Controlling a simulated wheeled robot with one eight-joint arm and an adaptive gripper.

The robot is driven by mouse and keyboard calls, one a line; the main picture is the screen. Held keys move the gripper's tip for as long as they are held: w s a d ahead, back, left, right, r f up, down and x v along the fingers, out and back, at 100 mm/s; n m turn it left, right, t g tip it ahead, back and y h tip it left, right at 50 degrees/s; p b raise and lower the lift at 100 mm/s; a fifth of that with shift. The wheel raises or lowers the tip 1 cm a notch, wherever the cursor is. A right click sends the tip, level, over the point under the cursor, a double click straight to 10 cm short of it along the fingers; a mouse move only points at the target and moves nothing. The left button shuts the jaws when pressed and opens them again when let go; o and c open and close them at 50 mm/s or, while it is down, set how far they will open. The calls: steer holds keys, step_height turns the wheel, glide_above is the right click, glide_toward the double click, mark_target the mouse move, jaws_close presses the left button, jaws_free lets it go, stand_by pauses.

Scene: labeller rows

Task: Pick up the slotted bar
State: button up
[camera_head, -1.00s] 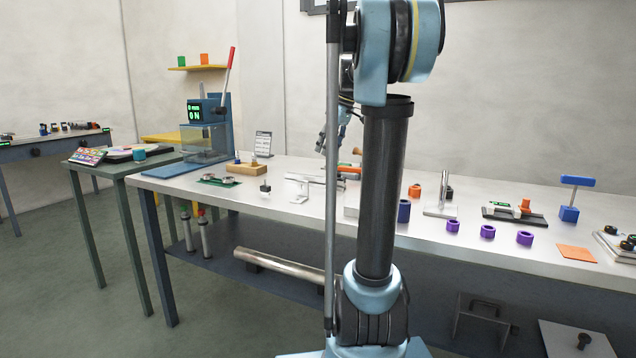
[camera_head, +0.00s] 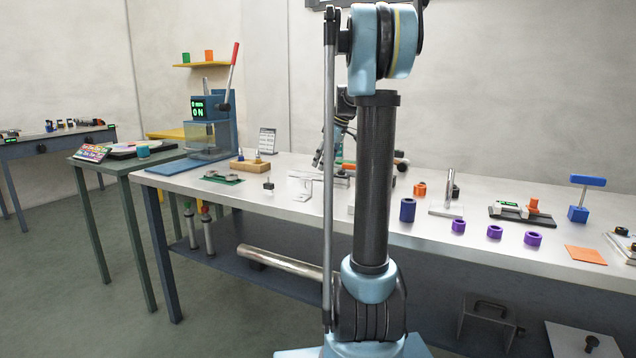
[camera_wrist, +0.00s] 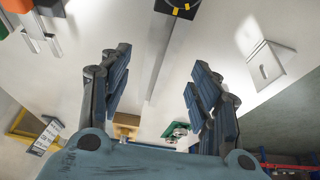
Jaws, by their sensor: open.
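A long, narrow grey bar, which I take for the slotted bar, lies on the light bench top. In the wrist view the bar (camera_wrist: 158,62) runs down the middle between my fingers; no slot can be made out on it. In the head view the bar (camera_head: 338,181) is partly hidden behind my arm. My gripper (camera_wrist: 160,70) is open and empty, one finger on each side of the bar in the picture; the height between cannot be told. It also shows in the head view (camera_head: 320,158), small and above the bench.
A slotted angle bracket (camera_wrist: 268,66) lies right of the bar in the wrist view. A green board (camera_head: 222,178), a wooden block (camera_head: 250,166) and a blue cylinder (camera_head: 407,210) stand around on the bench.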

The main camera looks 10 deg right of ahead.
mark_target(319, 174)
steer(key=shift+x, duration=3.35)
steer(key=shift+d, duration=0.1)
jaws_close()
steer(key=shift+r, duration=0.1)
